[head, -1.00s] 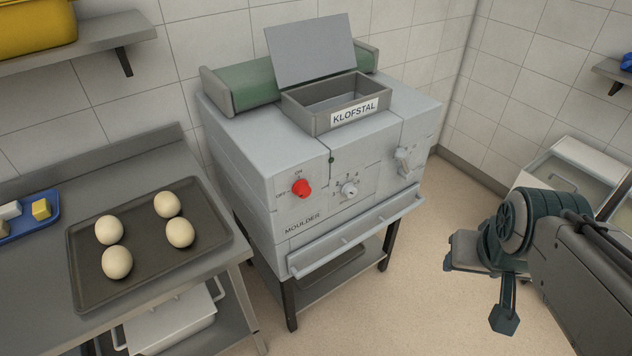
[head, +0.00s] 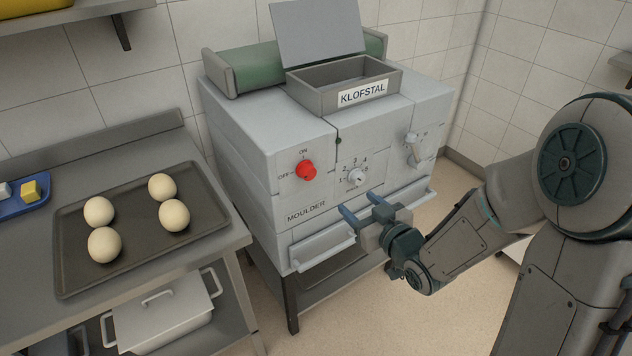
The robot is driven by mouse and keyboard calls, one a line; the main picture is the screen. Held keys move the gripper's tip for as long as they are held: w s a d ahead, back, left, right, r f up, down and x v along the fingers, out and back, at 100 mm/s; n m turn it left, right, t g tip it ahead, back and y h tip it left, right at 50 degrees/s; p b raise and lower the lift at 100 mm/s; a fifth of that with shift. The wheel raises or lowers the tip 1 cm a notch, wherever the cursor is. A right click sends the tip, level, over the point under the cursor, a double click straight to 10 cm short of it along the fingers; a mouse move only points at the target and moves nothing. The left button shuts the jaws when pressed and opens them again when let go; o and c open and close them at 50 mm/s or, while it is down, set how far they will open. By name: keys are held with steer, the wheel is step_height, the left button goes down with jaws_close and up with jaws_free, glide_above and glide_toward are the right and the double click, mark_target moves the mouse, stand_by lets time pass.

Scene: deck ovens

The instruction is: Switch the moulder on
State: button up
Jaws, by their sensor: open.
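The moulder (head: 262,148) is a light grey machine on dark legs, marked MOULDER on its front. Its red switch knob (head: 306,170) sits at the left of the front panel, with OFF printed to its left and ON above it. I cannot tell for sure which mark it points at. A small dark green lamp (head: 338,141) sits up and right of the knob and does not look lit. My gripper (head: 362,206) is open and empty in front of the panel, below and right of the red knob and apart from it. It hides part of the front ledge.
A numbered dial (head: 357,178) and a lever switch (head: 414,149) are right of the knob. The KLOFSTAL hopper (head: 316,99) is on top. The front ledge (head: 322,246) juts out. At left, a bench (head: 215,241) bears a tray (head: 75,280) with several dough balls.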

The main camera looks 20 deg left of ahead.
mark_target(311, 173)
steer(key=w+a+y+p, duration=0.1)
steer(key=w+a, duration=0.1)
steer(key=a, duration=0.2)
steer(key=w+a, duration=0.3)
steer(key=a, duration=0.1)
steer(key=w+a+y+p, duration=0.1)
steer(key=w+a, duration=0.1)
steer(key=a, duration=0.3)
steer(key=shift+w+f+y+p, duration=0.2)
steer(key=shift+f+y+p, duration=0.05)
steer(key=shift+y+p, duration=0.05)
steer(key=c, duration=1)
